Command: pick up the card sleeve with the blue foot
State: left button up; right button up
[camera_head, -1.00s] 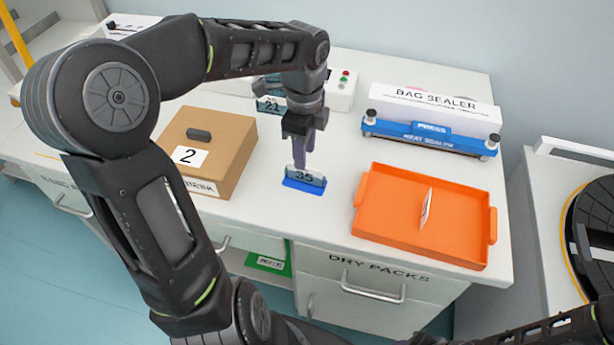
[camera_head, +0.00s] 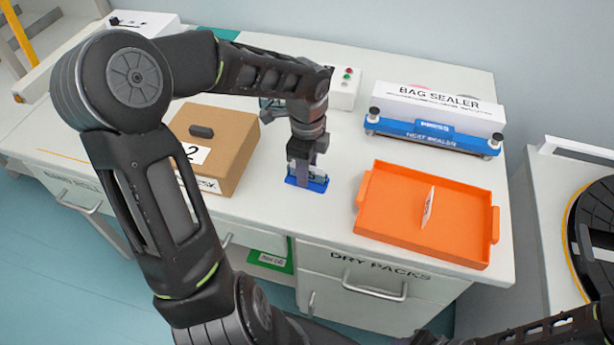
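The card sleeve (camera_head: 317,173) with the blue foot (camera_head: 306,183) stands on the white counter, between the cardboard box and the orange tray. My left gripper (camera_head: 302,168) points down from above and is right at the sleeve, covering much of its face and most of its number. The fingers overlap the sleeve in this view; whether they are closed on it cannot be told. The foot appears to rest on the counter. My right gripper is not in view; only part of an arm shows at the lower right.
The cardboard box marked 2 (camera_head: 230,143) is left of the sleeve. The orange tray (camera_head: 395,222), with a thin white item (camera_head: 428,207) in it, is to the right. The blue and white bag sealer (camera_head: 433,136) stands behind the tray. Another sleeve behind is mostly hidden by my arm.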

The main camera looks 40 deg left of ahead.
pick_arm(q)
jog(key=shift+f, duration=0.35)
dwell(0.3)
grip_shut()
dwell(0.5)
